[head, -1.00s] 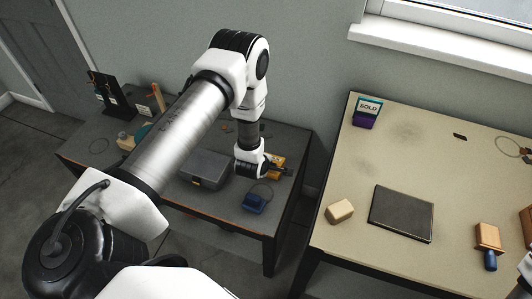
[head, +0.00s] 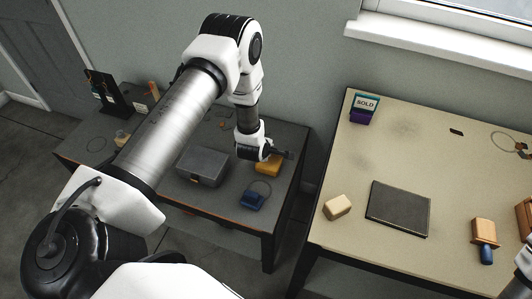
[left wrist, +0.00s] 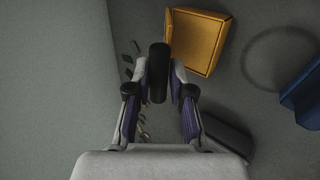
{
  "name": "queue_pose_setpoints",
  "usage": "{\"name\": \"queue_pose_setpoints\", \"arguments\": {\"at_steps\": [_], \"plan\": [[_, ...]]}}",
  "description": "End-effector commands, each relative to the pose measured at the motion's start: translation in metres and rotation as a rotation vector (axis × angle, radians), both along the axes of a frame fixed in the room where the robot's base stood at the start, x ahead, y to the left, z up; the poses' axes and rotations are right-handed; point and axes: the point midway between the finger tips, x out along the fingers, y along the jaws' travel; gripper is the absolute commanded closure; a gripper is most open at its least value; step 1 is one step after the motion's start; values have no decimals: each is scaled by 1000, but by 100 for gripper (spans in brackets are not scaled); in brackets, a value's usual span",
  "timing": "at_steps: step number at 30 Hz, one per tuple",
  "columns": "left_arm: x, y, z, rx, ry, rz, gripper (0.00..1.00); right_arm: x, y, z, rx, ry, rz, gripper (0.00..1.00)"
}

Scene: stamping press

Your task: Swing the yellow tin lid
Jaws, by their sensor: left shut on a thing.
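The yellow tin (head: 268,166) sits on the dark table, near its right back edge. In the left wrist view the tin (left wrist: 203,40) is at the top, with a raised yellow edge on its left side; I cannot tell how far its lid is open. My left gripper (head: 281,154) is just above and behind the tin in the head view. In the left wrist view its fingers (left wrist: 160,75) are shut on a black cylinder (left wrist: 158,72), to the left of the tin. Whether the cylinder touches the tin is unclear. My right gripper is out of view.
A grey case (head: 202,166) stands left of the tin and a blue object with a wire loop (head: 251,200) in front. A pale table (head: 400,130) at right carries a dark slab (head: 398,209), a cream block (head: 337,207), a SOLD stand (head: 364,108) and a wooden block (head: 484,231).

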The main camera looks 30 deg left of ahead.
Motion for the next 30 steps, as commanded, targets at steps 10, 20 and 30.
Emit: {"name": "queue_pose_setpoints", "arguments": {"at_steps": [10,20,30], "plan": [[10,2,7,2,-7,0,100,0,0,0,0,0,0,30],[30,7,13,1,-9,1,100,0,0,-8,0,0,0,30],[32,8,14,1,-5,0,45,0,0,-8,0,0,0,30]]}}
